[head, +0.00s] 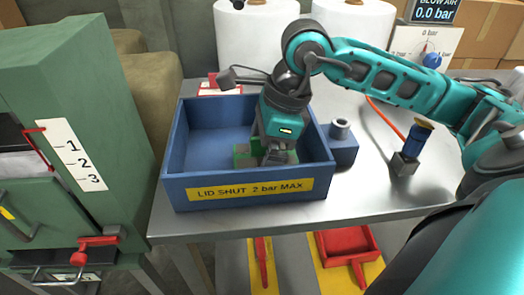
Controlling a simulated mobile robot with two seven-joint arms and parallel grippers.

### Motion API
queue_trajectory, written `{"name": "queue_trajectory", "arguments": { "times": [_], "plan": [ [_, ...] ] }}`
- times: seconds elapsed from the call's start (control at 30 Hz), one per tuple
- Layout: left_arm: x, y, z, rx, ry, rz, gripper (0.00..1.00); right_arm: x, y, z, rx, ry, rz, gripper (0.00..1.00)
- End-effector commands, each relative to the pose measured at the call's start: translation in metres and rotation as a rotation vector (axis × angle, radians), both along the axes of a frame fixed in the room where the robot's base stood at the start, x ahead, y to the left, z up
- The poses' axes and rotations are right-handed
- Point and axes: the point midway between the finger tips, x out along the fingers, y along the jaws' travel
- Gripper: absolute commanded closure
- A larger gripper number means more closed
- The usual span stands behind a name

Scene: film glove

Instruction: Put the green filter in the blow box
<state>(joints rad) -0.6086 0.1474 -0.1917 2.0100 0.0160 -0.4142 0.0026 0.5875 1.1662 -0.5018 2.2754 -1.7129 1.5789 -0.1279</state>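The blow box (235,192) is an open blue box on the metal table, with a yellow label reading "LID SHUT 2 bar MAX" on its front wall. My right arm comes in from the right and its gripper (272,157) points down inside the box. The green filter (244,160) is inside the box walls, around and under the fingertips, partly hidden by the gripper and the front wall. I cannot tell whether the fingers grip it or whether it rests on the box floor. My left gripper is not in view.
A small blue block with a round fitting (342,145) stands right of the box. A blue air nozzle with an orange hose (411,142) stands farther right. A green cabinet (75,130) is at left. White rolls (255,40) and a pressure dial (428,45) are behind.

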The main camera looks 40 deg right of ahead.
Motion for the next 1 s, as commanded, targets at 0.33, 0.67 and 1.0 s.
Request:
{"name": "queue_trajectory", "arguments": {
  "times": [0.33, 0.67, 1.0],
  "plan": [
    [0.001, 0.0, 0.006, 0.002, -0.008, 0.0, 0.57, 0.0, -0.001, 0.009, 0.0, -0.002, -0.001, 0.0],
    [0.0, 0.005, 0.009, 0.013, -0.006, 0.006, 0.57, -0.01, -0.019, 0.076, -0.001, -0.006, -0.003, 0.0],
    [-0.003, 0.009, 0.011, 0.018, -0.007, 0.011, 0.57, -0.018, -0.03, 0.116, 0.001, -0.001, -0.001, 0.0]
  ]
}}
